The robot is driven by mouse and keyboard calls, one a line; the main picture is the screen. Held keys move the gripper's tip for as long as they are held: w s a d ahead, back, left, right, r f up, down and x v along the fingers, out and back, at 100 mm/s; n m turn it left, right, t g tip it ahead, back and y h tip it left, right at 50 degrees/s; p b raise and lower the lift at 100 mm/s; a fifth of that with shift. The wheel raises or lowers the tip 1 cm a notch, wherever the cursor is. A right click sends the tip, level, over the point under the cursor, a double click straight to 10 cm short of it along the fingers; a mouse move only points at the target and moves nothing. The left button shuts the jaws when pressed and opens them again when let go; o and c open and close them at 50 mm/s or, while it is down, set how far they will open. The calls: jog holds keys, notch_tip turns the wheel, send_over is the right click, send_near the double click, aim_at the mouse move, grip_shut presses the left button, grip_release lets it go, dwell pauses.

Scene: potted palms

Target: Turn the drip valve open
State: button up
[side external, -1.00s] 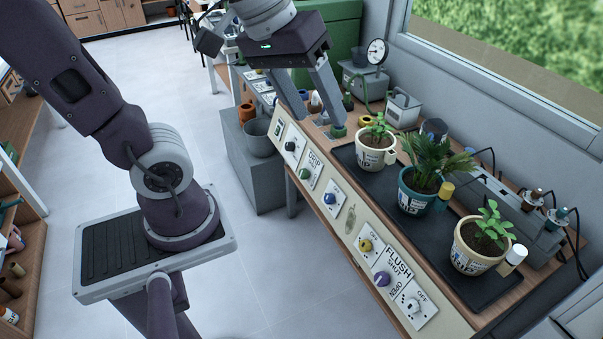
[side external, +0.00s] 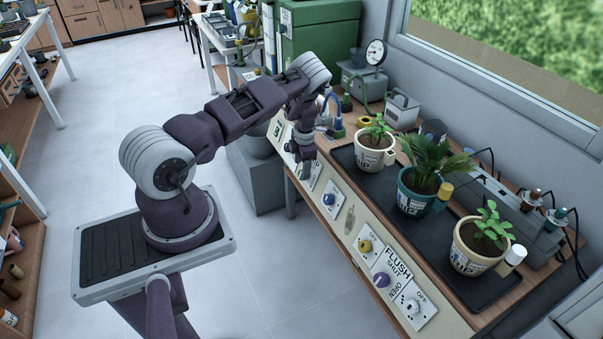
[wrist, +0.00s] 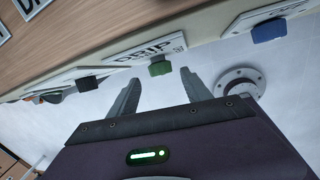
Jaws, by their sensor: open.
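The drip valve is a green knob (wrist: 160,67) on the front panel, beside a white plate lettered DRIP (wrist: 140,48) in the wrist view. My gripper (wrist: 159,78) is open and empty, with its two fingers pointing at the panel and the green knob between and just beyond the tips. I cannot tell whether the fingers touch it. In the side view my gripper (side external: 304,150) hangs in front of the left part of the panel and hides the green knob.
A blue knob (wrist: 270,30) is to the right and a black knob (wrist: 88,82) to the left. Potted plants stand on a black tray (side external: 345,157). The floor before the bench is clear.

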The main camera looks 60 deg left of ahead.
jog(key=f, duration=0.4)
jog(key=shift+a, duration=0.3)
grip_shut()
jog(key=shift+d, duration=0.1)
jog(key=shift+d+f+m+t+y, duration=0.15)
jog(key=shift+m+y, duration=0.4)
jog(key=shift+y, duration=0.75)
jog(key=shift+d+m+t+y, duration=0.2)
jog(key=shift+m+y, duration=0.35)
jog(key=shift+y, duration=0.75)
grip_release()
jog(key=shift+a, duration=0.1)
